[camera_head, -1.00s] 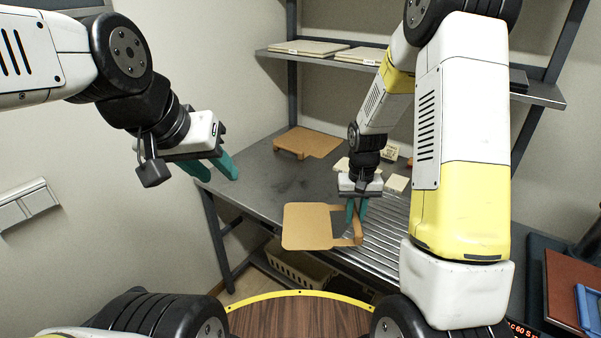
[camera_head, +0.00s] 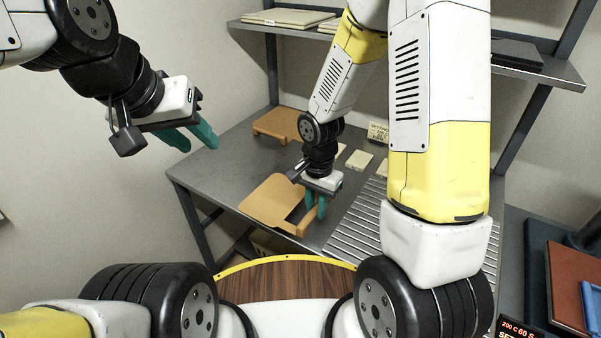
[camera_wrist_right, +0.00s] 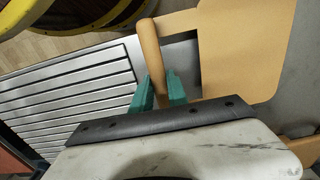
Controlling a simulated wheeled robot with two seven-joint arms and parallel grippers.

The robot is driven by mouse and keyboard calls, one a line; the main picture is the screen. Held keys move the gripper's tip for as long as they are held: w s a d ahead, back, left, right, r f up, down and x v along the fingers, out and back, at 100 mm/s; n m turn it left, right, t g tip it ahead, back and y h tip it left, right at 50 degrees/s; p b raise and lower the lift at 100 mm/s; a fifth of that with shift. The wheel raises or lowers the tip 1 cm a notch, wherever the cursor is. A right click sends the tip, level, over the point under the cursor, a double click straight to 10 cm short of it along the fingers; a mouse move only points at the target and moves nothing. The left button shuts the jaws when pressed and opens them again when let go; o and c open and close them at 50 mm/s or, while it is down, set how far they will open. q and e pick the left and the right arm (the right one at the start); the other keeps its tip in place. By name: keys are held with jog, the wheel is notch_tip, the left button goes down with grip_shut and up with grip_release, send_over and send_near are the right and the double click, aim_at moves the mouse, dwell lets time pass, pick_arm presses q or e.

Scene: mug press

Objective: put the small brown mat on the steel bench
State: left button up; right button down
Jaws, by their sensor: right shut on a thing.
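A flat brown mat (camera_head: 268,198) with a bar handle is held at the bench's front edge; it also shows in the right wrist view (camera_wrist_right: 242,55). My right gripper (camera_head: 316,205) is shut on the handle bar, its green fingers either side of it in the right wrist view (camera_wrist_right: 158,92). The mat overlaps the smooth part of the steel bench (camera_head: 225,165); I cannot tell whether it touches. My left gripper (camera_head: 194,138) is in the air left of the bench, fingers apart and empty.
A similar brown piece (camera_head: 278,123) lies at the back of the bench. Pale tiles (camera_head: 359,160) and a small sign (camera_head: 378,132) stand right of my right wrist. A ribbed section (camera_head: 362,222) lies to the right. A shelf (camera_head: 540,70) hangs above. Smooth steel is bare at left.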

jog(key=w, duration=0.7)
jog(key=w+f, duration=0.1)
jog(key=w, duration=0.2)
jog(key=shift+w+a, duration=0.2)
jog(key=shift+w, duration=0.1)
jog(key=shift+f, duration=1.75)
jog(key=c, duration=1.3)
grip_release()
jog(key=shift+f, duration=0.1)
jog(key=shift+w, duration=0.1)
